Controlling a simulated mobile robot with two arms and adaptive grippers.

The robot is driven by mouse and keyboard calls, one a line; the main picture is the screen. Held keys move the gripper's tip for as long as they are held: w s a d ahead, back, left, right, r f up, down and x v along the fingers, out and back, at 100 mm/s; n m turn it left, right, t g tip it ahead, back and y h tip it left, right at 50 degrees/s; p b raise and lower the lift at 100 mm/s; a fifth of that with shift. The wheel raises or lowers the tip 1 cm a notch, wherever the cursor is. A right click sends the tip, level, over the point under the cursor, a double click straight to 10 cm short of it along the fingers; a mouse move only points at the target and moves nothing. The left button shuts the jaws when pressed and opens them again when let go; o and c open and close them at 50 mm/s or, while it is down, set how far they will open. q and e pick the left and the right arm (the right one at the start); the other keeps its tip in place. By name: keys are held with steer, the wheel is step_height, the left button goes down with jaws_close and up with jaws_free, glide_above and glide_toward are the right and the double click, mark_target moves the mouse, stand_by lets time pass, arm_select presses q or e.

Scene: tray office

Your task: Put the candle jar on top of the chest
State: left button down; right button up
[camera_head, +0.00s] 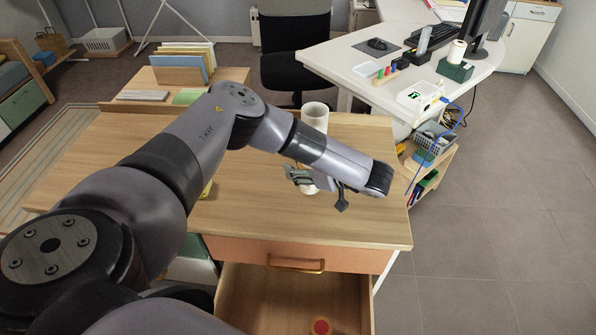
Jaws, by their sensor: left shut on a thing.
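The wooden chest (362,228) stands in front of me, with a broad bare top. Its upper drawer front (262,252) is shut, and a lower drawer (252,300) is pulled out. A small red round thing (320,326) lies in that drawer at the picture's bottom edge; it may be the candle jar, but I cannot tell. My left gripper (322,188) is over the chest top, shut on a white cylinder (314,117). My forearm hides the cylinder's middle, and its lower part shows by the fingers. I cannot tell whether its base touches the top. My right gripper is out of view.
A file rack with folders (180,68) stands at the chest's back left. A white desk (345,73) with a monitor and small items is at the back right, a black chair (293,55) behind. Chest top right of my gripper is clear.

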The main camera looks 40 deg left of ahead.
arm_select(q)
steer(key=shift+f, duration=0.6)
steer(key=shift+f, duration=0.1)
steer(key=c, duration=0.8)
jaws_free()
steer(key=shift+o, duration=0.2)
steer(key=shift+d+r, duration=0.1)
steer(key=shift+r, duration=0.15)
steer(key=p+v, duration=0.1)
steer(key=v, duration=1)
steer(key=shift+d, duration=0.35)
